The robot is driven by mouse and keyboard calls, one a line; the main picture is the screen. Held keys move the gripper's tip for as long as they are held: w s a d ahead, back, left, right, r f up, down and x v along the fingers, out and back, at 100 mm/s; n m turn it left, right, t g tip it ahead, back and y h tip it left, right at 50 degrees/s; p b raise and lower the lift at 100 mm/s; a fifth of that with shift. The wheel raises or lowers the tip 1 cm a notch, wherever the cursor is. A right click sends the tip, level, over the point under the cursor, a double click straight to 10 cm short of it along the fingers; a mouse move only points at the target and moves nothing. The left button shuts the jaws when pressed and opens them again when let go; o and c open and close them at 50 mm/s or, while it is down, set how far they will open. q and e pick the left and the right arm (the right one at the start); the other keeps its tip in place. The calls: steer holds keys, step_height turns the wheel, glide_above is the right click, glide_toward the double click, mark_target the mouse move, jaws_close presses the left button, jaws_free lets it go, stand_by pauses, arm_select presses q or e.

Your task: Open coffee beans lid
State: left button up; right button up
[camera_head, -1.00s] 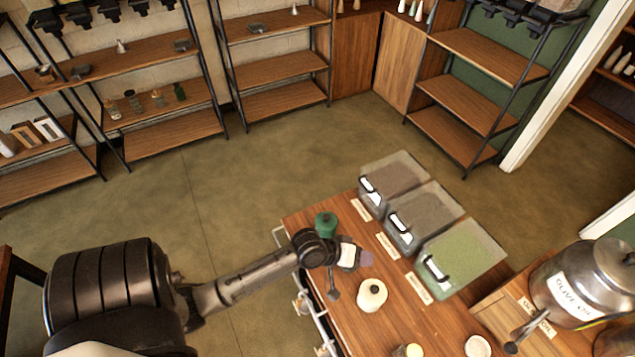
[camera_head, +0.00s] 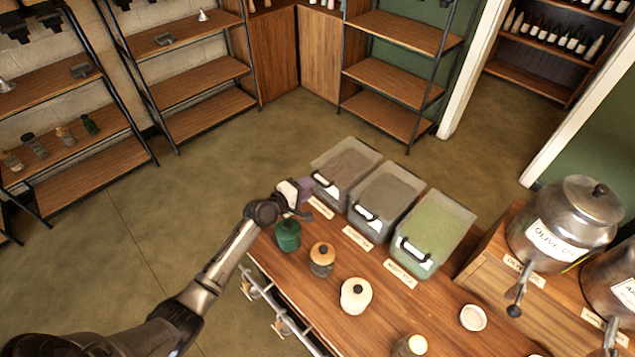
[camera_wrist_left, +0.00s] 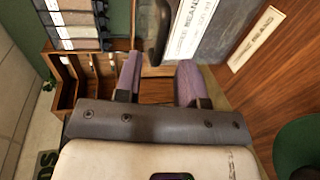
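The coffee beans bin (camera_head: 345,165) is the farthest of a row of clear bins on the table, with dark contents and its lid shut. In the left wrist view, its label (camera_wrist_left: 187,30) partly reads "BEANS", and a dark handle (camera_wrist_left: 160,35) stands beside the label. My left gripper (camera_head: 306,187) is at the front of this bin, close to its handle. In the left wrist view, its purple fingers (camera_wrist_left: 160,75) are apart with nothing between them. The handle appears just beyond the fingertips; contact cannot be told. My right gripper is out of view.
A middle bin (camera_head: 384,192) and a green-filled bin (camera_head: 432,228) stand beside it. A green canister (camera_head: 288,235), an orange-lidded jar (camera_head: 321,258) and a cream jar (camera_head: 356,295) stand close to my left arm. An olive oil urn (camera_head: 563,225) is at right.

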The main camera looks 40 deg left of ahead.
mark_target(318, 181)
arm_select(q)
steer(key=shift+b+x, duration=0.4)
steer(key=shift+x, duration=2.3)
jaws_close()
